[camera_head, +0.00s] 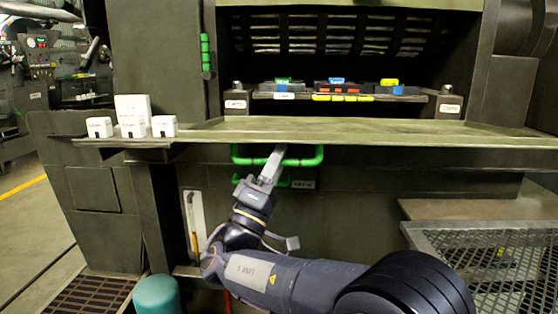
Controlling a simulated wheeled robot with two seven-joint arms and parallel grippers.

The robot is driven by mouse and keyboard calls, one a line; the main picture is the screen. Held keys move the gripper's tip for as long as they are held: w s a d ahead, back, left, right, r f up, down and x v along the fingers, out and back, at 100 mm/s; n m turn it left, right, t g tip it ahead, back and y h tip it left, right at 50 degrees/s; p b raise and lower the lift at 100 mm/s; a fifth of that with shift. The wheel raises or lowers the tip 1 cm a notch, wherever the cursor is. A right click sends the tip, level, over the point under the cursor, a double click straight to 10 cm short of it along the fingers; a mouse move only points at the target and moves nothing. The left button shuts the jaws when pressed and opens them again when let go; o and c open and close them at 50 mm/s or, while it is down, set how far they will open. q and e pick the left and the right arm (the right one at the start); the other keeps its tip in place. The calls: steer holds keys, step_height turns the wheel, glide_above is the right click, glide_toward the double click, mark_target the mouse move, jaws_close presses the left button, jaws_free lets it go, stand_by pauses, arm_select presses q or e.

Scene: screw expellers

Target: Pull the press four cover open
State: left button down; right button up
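A green bar handle (305,161) sits just under the long ledge (350,130) of the dark green press. The front panel (360,200) below the ledge looks flat; I cannot tell which part is the cover of press four. My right gripper (272,160) points up, its light grey fingers overlapping the middle of the upper handle. I see the fingers nearly edge-on, so their gap and any contact are unclear. My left gripper is not in view.
White boxes (133,107) stand on a small shelf at left. Black trays with coloured pieces (338,87) lie on a rack inside the opening. A metal mesh platform (490,250) is at right. A teal cylinder (157,296) stands at the bottom left. Floor is clear at far left.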

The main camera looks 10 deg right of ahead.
steer(key=v, duration=0.7)
steer(key=shift+f+p, duration=0.2)
steer(key=shift+p, duration=0.25)
steer(key=shift+a, duration=0.1)
